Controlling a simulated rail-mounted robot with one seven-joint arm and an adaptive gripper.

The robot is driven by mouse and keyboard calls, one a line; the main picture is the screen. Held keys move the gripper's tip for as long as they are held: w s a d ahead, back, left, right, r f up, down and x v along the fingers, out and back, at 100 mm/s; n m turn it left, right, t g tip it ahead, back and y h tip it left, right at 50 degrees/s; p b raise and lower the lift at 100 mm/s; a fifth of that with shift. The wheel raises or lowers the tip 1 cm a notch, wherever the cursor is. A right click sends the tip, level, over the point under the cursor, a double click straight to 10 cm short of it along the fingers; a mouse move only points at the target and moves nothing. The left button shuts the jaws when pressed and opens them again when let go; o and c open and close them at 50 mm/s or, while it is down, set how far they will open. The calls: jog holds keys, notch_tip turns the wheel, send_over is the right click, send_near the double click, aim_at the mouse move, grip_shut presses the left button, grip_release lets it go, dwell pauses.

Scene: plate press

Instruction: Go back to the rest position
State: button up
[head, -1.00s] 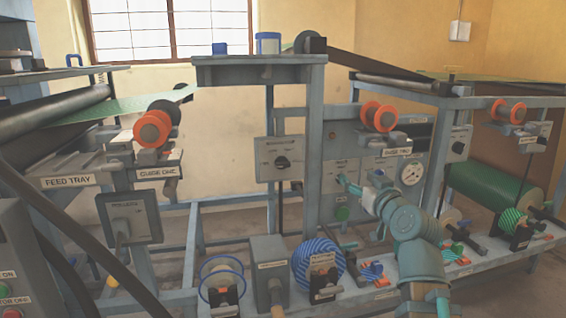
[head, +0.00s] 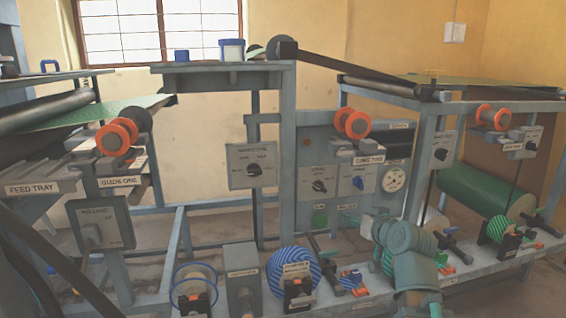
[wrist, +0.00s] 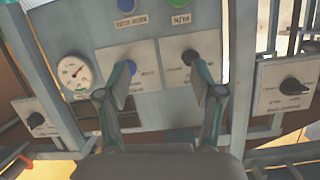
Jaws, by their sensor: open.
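My gripper (wrist: 160,85) is open and empty in the wrist view, its two fingers spread in front of the grey control panel. No object is between the fingers. In the head view my arm is at the lower right, in front of the panel (head: 334,150), and the gripper itself is mostly hidden behind my wrist. The panel carries a black knob (head: 318,185), a blue knob (head: 358,183) and a round white gauge (head: 393,178). The gauge also shows at the left of the wrist view (wrist: 76,72), where the panel appears upside down.
A low shelf holds a blue-striped wheel (head: 292,272) and a grey box (head: 242,280) left of my arm. A green-striped wheel (head: 497,229) and a large green roller (head: 487,200) are at the right. Frame posts (head: 288,160) stand beside the panel.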

notch_tip(320, 180, down, 15)
jog(key=s+m+g+h+p, duration=0.1)
jog(key=s+g+p, duration=0.1)
jog(key=g+p, duration=0.55)
jog(key=s+f+m+g+p, duration=0.1)
jog(key=s+f+g+p, duration=0.3)
jog(key=s+f+p, duration=0.75)
jog(key=s+a+n+g+h+p, duration=0.1)
jog(key=s+g+p, duration=0.8)
jog(key=s+p, duration=1.4)
jog(key=s+a+h, duration=0.1)
jog(key=s+a, duration=0.1)
jog(key=s, duration=0.7)
jog(key=shift+s, duration=0.4)
